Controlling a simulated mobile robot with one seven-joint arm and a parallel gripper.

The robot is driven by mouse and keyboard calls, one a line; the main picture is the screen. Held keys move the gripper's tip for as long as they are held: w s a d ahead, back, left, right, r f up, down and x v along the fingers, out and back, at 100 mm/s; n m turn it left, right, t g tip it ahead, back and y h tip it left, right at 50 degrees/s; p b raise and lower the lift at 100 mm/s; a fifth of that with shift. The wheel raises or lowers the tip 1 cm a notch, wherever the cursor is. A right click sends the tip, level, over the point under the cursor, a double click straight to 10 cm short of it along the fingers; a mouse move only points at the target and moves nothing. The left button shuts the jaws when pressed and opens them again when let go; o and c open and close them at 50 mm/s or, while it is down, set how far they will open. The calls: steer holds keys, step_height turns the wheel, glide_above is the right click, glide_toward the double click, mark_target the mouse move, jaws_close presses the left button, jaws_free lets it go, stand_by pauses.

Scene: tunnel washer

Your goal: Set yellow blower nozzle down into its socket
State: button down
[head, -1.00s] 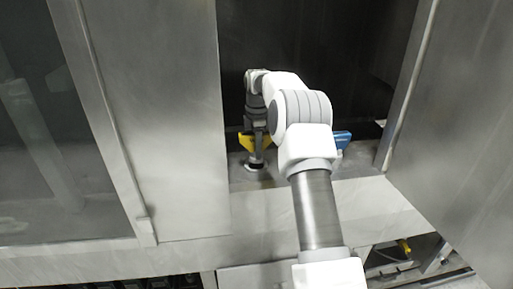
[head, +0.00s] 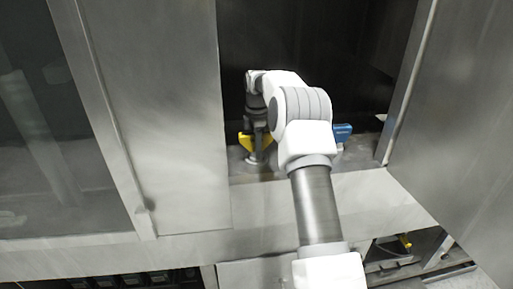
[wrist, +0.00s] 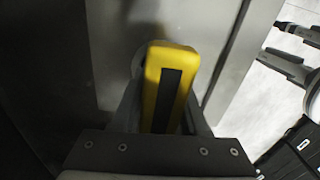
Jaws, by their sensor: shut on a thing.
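The yellow blower nozzle (head: 246,141) is upright on the ledge inside the dark bay in the head view, partly covered by my arm. Its grey lower end stands at the socket's place; the dark hole is covered, and I cannot tell how deep the end sits. My gripper (head: 257,147) is above the ledge, shut on the nozzle and pointing down. In the wrist view the nozzle (wrist: 165,88), yellow with a dark stripe, lies between the two fingers. A pale round edge shows beside it at left; I cannot tell whether it is the socket's rim.
A blue nozzle (head: 343,132) stands on the same ledge (head: 237,176) to the right, close to my arm. Metal panels (head: 175,110) flank the bay at left and right. Below the ledge are an open recess and a yellow part (head: 405,242).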

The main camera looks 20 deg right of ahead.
steer(key=shift+c, duration=1.7)
jaws_free()
step_height(320, 180, up, 17)
steer(key=p, duration=0.2)
steer(key=shift+r+p, duration=0.2)
steer(key=shift+p, duration=0.1)
steer(key=shift+s, duration=0.1)
